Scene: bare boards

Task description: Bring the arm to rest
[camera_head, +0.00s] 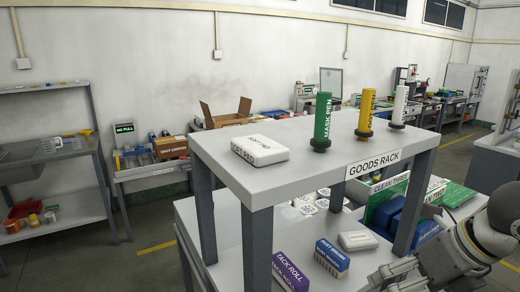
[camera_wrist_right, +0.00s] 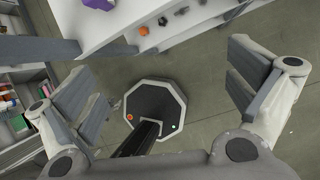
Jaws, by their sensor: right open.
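My right arm comes in from the lower right of the head view, bent, with its gripper (camera_head: 398,276) low beside the right front leg of the goods rack. In the right wrist view the gripper (camera_wrist_right: 165,88) has its two fingers wide apart, with nothing between them. The floor shows below and between the fingers. My left arm and left gripper are in neither view.
The goods rack (camera_head: 262,182) stands close in front. Its top holds a white box (camera_head: 260,150) and green (camera_head: 322,118), yellow (camera_head: 366,110) and white (camera_head: 399,106) upright cylinders. Its lower shelf holds a purple box (camera_head: 290,272) and a blue box (camera_head: 331,257).

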